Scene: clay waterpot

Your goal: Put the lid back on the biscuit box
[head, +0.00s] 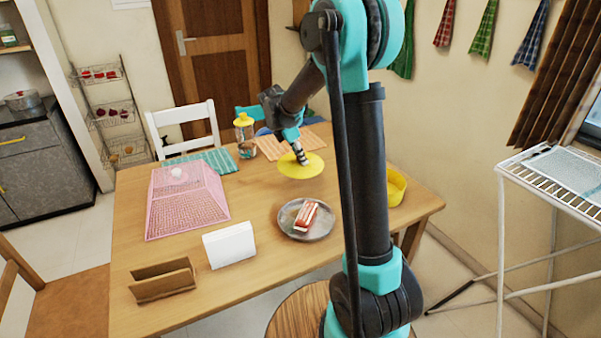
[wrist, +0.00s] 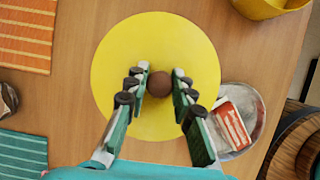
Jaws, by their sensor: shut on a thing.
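The lid is a flat yellow disc (head: 301,167) with a round brown knob (wrist: 159,84) at its centre. My gripper (head: 301,158) points down over its middle, and in the wrist view its fingers (wrist: 160,74) are closed on either side of the knob. The lid looks level; I cannot tell for sure how far it is above the table. The biscuit box (head: 397,186) is a round yellow tub at the table's right edge, partly hidden behind my arm. Its rim also shows at the top right of the wrist view (wrist: 262,11).
A grey plate (head: 287,228) with a red-and-white item (head: 306,216) stands near the lid. A pink mesh cover (head: 187,205), a white holder (head: 229,245), a brown holder (head: 163,281) and a yellow-topped jar (head: 245,138) occupy the table. A white drying rack (head: 500,190) stands at the right.

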